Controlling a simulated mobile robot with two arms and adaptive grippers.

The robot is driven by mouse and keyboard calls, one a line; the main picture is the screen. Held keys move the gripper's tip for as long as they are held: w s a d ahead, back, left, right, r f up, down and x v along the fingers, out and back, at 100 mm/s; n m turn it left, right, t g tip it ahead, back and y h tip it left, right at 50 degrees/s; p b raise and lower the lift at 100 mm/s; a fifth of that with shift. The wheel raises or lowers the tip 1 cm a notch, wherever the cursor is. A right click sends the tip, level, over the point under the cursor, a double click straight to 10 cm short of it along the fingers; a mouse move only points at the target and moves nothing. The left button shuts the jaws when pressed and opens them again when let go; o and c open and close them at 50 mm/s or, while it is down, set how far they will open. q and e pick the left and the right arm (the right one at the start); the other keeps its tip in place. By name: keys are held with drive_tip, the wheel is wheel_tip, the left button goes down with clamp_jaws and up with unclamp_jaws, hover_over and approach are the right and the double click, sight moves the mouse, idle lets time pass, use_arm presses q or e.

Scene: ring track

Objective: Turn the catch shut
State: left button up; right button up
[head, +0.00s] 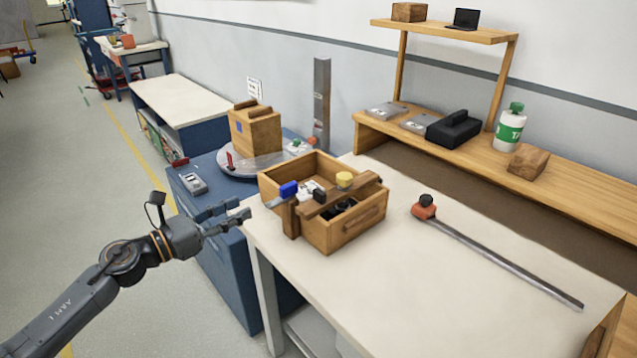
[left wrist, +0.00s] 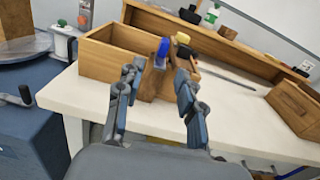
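A blue-topped part (head: 288,188), which may be the catch, sits at the near left corner of an open wooden box (head: 350,235) on the white bench. A paler blue piece (head: 274,202) sticks out to its left. In the left wrist view the blue part (left wrist: 162,52) shows beyond my fingertips, against the wood. I cannot tell its turned position. My left gripper (head: 240,218) is just left of the box at the bench edge; in the left wrist view its fingers (left wrist: 158,75) are spread, with nothing held between them. My right gripper is not in view.
A long metal bar (head: 510,266) lies on the bench.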

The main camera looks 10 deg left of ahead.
sight(283, 187)
use_arm(q)
drive_tip(key=shift+m, duration=0.4)
drive_tip(key=p+x, duration=0.1)
drive_tip(key=x, duration=0.3)
drive_tip(key=p+x, duration=0.1)
drive_tip(key=x, duration=0.3)
drive_tip(key=r+p+x, duration=0.1)
drive_tip(key=x, duration=0.3)
drive_tip(key=shift+s+d+p, duration=0.1)
drive_tip(key=shift+d+p, duration=0.25)
drive_tip(key=shift+d, duration=0.15)
drive_tip(key=shift+x, duration=0.75)
drive_tip(key=shift+f, duration=0.15)
drive_tip(key=shift+c, duration=0.2)
clamp_jaws()
